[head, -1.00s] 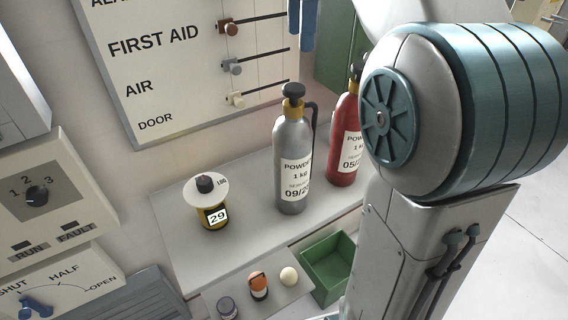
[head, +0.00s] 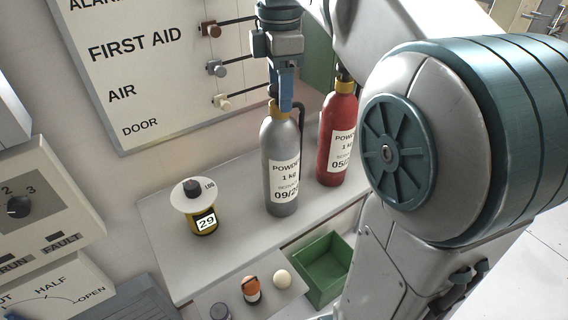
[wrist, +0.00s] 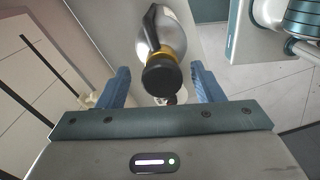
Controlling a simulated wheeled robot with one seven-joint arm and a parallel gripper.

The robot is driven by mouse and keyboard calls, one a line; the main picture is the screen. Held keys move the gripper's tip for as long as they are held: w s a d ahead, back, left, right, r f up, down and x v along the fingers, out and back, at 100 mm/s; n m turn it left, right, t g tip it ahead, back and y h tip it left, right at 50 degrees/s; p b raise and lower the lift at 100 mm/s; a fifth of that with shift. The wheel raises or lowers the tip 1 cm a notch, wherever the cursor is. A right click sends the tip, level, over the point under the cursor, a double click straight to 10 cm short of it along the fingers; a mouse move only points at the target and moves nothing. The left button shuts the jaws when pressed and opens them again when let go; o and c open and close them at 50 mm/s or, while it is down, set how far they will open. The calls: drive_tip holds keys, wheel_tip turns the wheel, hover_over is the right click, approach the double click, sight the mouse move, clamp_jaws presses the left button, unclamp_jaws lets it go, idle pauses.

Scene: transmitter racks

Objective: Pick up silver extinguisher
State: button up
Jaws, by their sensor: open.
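The silver extinguisher (head: 281,150) stands upright on the grey shelf (head: 240,235), with a yellow collar, a dark top and a label reading POWDER 1 kg. My gripper (head: 284,100) is right above it, pointing down, its blue fingers at the height of the extinguisher's top. In the wrist view the silver extinguisher (wrist: 174,30) shows its black cap and yellow collar between the two open blue fingers of my gripper (wrist: 160,88). The fingers stand apart from the cap on both sides. In the head view the gripper hides part of the extinguisher's top.
A red extinguisher (head: 337,140) stands close on the right. A yellow canister with a white disc (head: 200,212) is on the left of the shelf. A labelled wall board (head: 150,80) is behind.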

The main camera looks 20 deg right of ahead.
drive_tip(key=shift+a+f, duration=0.1)
drive_tip(key=shift+f, duration=1.3)
clamp_jaws()
drive_tip(key=shift+w+r, duration=0.1)
drive_tip(key=shift+r, duration=0.05)
